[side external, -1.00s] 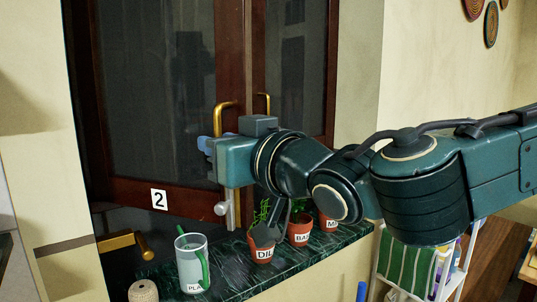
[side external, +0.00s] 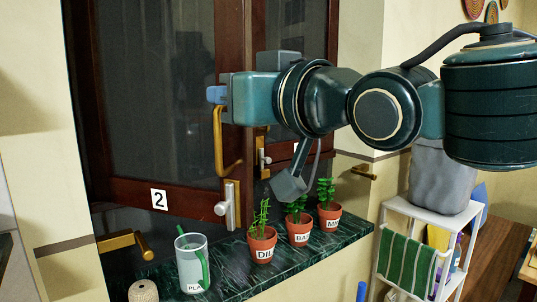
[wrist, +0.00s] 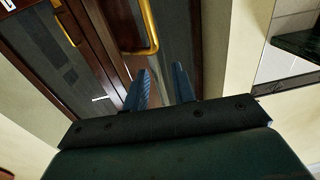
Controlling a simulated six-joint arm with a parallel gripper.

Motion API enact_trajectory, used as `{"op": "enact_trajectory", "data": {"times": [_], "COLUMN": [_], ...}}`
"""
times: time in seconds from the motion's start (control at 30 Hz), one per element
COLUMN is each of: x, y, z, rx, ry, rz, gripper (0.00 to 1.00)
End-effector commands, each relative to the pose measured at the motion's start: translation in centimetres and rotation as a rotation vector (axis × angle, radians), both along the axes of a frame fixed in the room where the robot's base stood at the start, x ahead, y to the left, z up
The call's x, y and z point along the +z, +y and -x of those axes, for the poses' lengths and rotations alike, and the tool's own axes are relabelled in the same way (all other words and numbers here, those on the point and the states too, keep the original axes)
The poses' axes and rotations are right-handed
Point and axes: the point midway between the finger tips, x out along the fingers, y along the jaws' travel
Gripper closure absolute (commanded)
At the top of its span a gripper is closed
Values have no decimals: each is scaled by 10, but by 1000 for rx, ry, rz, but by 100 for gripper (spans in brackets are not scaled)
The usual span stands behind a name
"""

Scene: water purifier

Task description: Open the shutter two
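Shutter two (side external: 150,95) is the dark glass panel in a red-brown wooden frame at left, with a white "2" label (side external: 159,200). It looks shut. Its gold handle (side external: 219,145) is a vertical bar, its upper end hidden by my gripper. A silver latch (side external: 230,207) sits below the handle. My gripper (side external: 215,93) is in front of the frame at the handle's upper end; contact cannot be told. In the wrist view my gripper (wrist: 160,87) has its two blue fingers apart with nothing between them. A gold handle (wrist: 150,25) shows beyond them.
Three potted herbs, dill (side external: 262,243), another (side external: 299,230) and a third (side external: 328,217), stand on the dark green marble sill (side external: 240,272), below my arm. A white shelf (side external: 425,210) is at right.

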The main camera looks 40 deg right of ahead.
Motion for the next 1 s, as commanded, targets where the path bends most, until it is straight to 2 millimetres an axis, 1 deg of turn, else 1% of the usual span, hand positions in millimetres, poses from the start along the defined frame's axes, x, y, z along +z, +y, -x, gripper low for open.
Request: {"op": "enact_trajectory", "data": {"times": [0.33,0.47,0.57,0.67,0.77,0.93,1.0], "x": [3,2,-1,-7,-16,-38,-46], "y": [0,-2,-9,-23,-43,-83,-91], "z": [0,-1,-3,-6,-10,-13,-15], "rx": [0,-2,-7,-15,-26,-38,-23], "ry": [0,4,21,53,101,201,223], "rz": [0,1,3,5,9,8,-26], "gripper": [74,99,100,100,100,100,100]}}
